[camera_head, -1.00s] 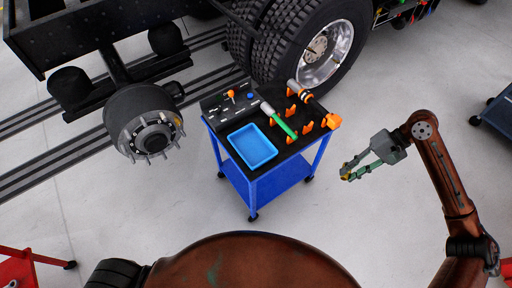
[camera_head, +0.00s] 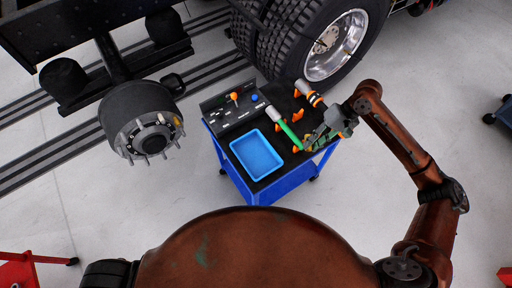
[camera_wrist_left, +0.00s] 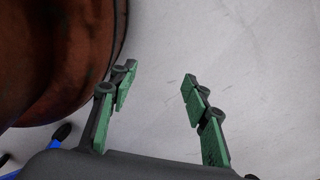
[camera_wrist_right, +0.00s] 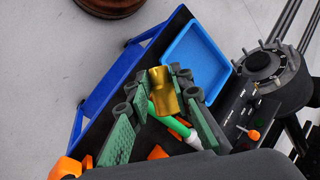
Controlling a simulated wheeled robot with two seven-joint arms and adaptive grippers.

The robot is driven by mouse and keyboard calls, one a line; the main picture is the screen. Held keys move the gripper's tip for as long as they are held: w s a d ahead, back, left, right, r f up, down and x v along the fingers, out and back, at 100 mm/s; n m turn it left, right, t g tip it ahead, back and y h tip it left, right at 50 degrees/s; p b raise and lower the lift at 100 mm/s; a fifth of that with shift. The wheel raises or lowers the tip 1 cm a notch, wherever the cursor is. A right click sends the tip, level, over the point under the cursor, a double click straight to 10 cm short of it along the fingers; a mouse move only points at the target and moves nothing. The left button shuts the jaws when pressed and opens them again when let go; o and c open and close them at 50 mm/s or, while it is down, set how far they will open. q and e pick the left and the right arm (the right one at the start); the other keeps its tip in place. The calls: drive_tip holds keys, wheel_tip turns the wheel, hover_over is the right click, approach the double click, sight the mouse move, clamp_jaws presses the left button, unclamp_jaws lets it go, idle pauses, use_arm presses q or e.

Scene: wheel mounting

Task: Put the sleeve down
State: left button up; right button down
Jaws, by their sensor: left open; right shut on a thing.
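The sleeve (camera_wrist_right: 163,92) is a short gold cylinder. In the right wrist view it sits between the fingertips of my right gripper (camera_wrist_right: 158,88), which is shut on it. In the head view, my right gripper (camera_head: 312,142) is over the right part of the cart's black top (camera_head: 272,184); the sleeve is hardly visible there. I cannot tell how high the sleeve is above the top. My left gripper (camera_wrist_left: 157,88) is open and empty over grey floor in the left wrist view; it is out of the head view.
An empty blue tray (camera_head: 256,154) lies left of my right gripper. A green-handled tool (camera_head: 286,130), orange holders (camera_head: 297,117) and an orange-ended tool (camera_head: 309,94) are close by. A control panel (camera_head: 234,110) stands at the back left. The wheel hub (camera_head: 150,136) is further left.

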drive_tip(key=s+a+f+n+t+y+p, duration=0.4)
drive_tip(key=s+a+f+n+t, duration=0.25)
drive_tip(key=n, duration=0.35)
drive_tip(key=n+t+y+p, duration=0.1)
drive_tip(key=n+y, duration=0.1)
drive_tip(key=y, duration=0.1)
hover_over(263, 161)
drive_tip(key=f, duration=0.7)
drive_tip(key=shift+s+d, duration=0.3)
drive_tip(key=shift+s, duration=0.1)
drive_tip(key=shift+w+a+f, duration=0.25)
drive_tip(key=shift+f, duration=0.15)
wheel_tip(263, 161, down, 3)
drive_tip(key=shift+w+f, duration=0.1)
drive_tip(key=shift+f, duration=0.05)
use_arm(q)
drive_tip(key=r, duration=0.1)
drive_tip(key=s+r, duration=0.1)
drive_tip(key=r, duration=0.3)
drive_tip(key=shift+s+a+r, duration=0.15)
drive_tip(key=shift+s+r, duration=0.1)
drive_tip(key=shift+s, duration=0.1)
drive_tip(key=shift+s, duration=0.1)
